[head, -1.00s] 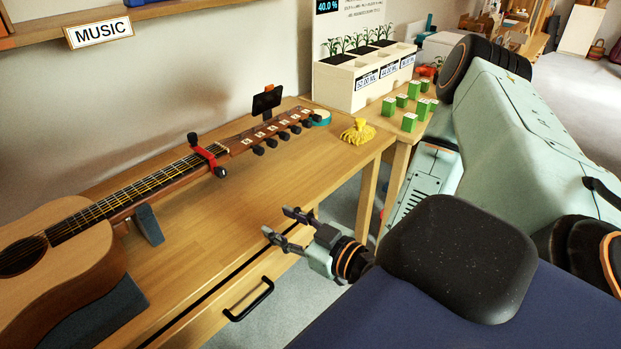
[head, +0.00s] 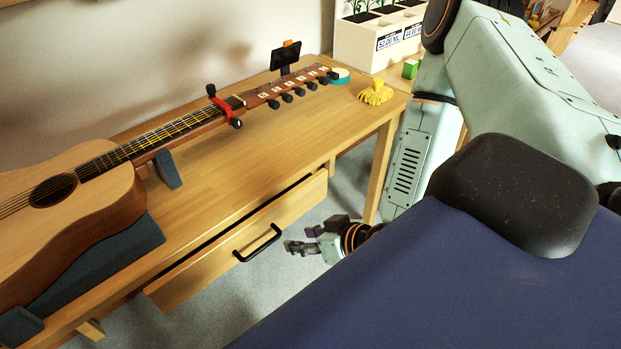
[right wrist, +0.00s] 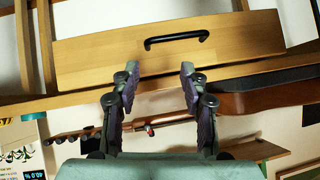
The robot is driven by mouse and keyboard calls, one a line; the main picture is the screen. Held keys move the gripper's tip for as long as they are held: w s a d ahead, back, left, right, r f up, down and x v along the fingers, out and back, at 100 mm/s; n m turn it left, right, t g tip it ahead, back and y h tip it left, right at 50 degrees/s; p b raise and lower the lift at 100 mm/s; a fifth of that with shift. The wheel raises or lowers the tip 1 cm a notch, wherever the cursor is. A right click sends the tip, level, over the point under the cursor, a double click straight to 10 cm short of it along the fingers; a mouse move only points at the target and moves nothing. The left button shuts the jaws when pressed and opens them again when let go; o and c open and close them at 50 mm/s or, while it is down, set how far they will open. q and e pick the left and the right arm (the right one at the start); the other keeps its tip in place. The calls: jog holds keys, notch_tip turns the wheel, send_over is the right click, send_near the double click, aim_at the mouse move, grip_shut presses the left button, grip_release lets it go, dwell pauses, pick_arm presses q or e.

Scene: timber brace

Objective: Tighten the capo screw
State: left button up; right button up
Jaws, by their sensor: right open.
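The guitar (head: 85,195) lies on the wooden table with its neck pointing to the back right. A red capo (head: 222,104) sits across the neck near the headstock. Black knobs show at its two ends, the near one (head: 236,123) hanging on the front side; I cannot tell how tight the screw is. My right gripper (head: 294,246) is open and empty, in front of the table and low beside the drawer handle, well apart from the capo. In the right wrist view its two fingers (right wrist: 157,88) are spread, with the small red capo (right wrist: 149,130) far beyond. My left gripper is not in view.
The drawer front (head: 200,262) with its black handle (head: 258,243) shows a dark gap below the tabletop. A blue-grey support (head: 167,170) stands under the neck. The middle tabletop is clear.

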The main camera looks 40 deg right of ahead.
jog(key=shift+s+a+f+g, duration=0.4)
jog(key=shift+s+f+g, duration=0.3)
jog(key=shift+s, duration=0.1)
jog(key=shift+m, duration=0.3)
jog(key=s+a+f+g+h, duration=0.1)
jog(key=s+f+g, duration=0.2)
jog(key=s, duration=0.5)
jog(key=s+a+f+g+h, duration=0.1)
jog(key=s+f+g, duration=0.3)
jog(key=s, duration=0.4)
jog(key=shift+s+a+g+h, duration=0.3)
jog(key=shift+a+g, duration=0.2)
jog(key=shift+g, duration=0.3)
dwell(1.8)
